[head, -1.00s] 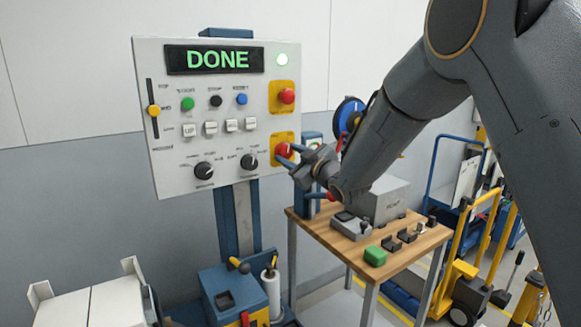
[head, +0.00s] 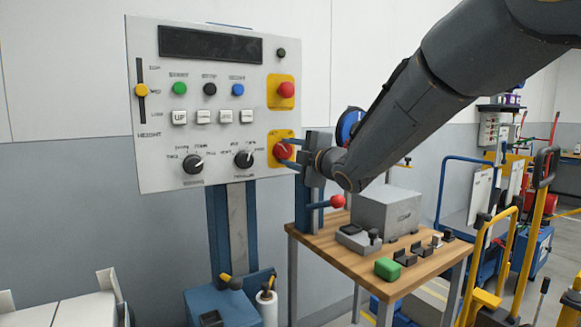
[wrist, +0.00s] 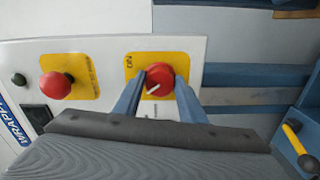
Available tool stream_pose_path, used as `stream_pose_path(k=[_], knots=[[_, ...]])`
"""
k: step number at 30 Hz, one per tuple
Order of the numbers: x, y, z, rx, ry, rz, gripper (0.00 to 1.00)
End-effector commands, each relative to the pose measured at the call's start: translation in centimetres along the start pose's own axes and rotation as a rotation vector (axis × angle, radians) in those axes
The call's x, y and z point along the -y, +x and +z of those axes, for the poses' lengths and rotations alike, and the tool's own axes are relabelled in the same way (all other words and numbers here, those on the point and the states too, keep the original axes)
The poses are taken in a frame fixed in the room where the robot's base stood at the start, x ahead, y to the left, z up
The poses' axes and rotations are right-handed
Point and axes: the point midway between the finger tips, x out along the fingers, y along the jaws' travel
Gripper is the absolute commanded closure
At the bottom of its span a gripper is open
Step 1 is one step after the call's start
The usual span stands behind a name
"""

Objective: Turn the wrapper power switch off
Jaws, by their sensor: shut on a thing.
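The wrapper's control panel (head: 150,60) stands at the left in the head view. Its power switch is a red rotary knob (head: 283,151) on a yellow plate at the panel's lower right corner. In the wrist view the red knob (wrist: 160,80) carries a white pointer line, tilted, and "ON" is printed at the plate's upper left. My gripper (head: 288,152) is shut on the knob, with blue fingers on both sides of it, as the wrist view also shows (wrist: 157,92). The display (head: 210,45) is dark, and the small lamp (head: 281,53) beside it is unlit.
A red mushroom button (head: 286,90) on a yellow plate sits above the knob. Black dials, push buttons and a slider fill the rest of the panel. A wooden workbench (head: 345,262) with a grey box (head: 386,212) stands below my arm. Yellow-railed carts stand at the right.

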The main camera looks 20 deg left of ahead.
Motion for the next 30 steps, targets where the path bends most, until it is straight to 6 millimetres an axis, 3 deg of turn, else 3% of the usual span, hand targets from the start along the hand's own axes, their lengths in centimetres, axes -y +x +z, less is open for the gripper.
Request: stream_pose_path(k=[10,26,27,30], knots=[[0.04,0.07,-0.03,-0.001,-0.141,0.001,0.85],[-0.11,0.04,-0.05,-0.001,-0.166,0.001,0.85],[-0.11,0.04,-0.05,-0.001,-0.166,0.001,0.61],[-0.10,0.04,-0.03,0.000,-0.165,0.001,0.44]])
